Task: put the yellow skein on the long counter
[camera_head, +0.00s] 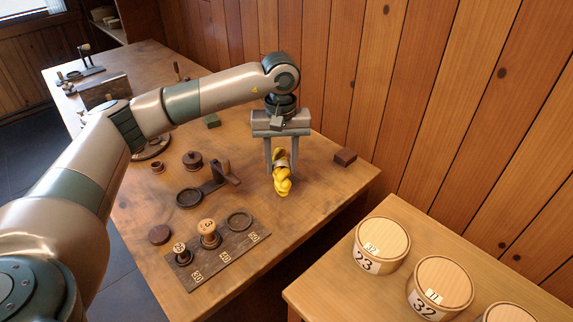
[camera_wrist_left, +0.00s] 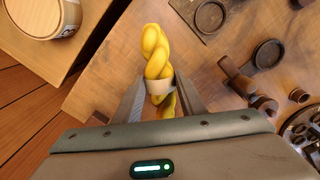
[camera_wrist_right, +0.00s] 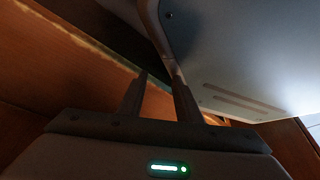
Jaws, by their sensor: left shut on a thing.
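The yellow skein (camera_head: 282,181) is a twisted bundle with a pale band around it. My left gripper (camera_head: 279,160) is shut on it at the band, and the skein hangs below the fingertips over the right part of the long wooden counter (camera_head: 320,190). The left wrist view shows the skein (camera_wrist_left: 156,55) between the two fingers (camera_wrist_left: 160,98). I cannot tell whether its lower end touches the counter. My right gripper (camera_wrist_right: 158,95) is not in the head view; its wrist view shows its fingers apart with nothing between them.
A wooden block (camera_head: 345,157) lies right of the skein. A dark ring holder (camera_head: 190,197) and a numbered board (camera_head: 218,257) with spools stand to the left. A separate table (camera_head: 318,293) at front right carries round numbered boxes (camera_head: 382,245). Plank walls rise behind the counter.

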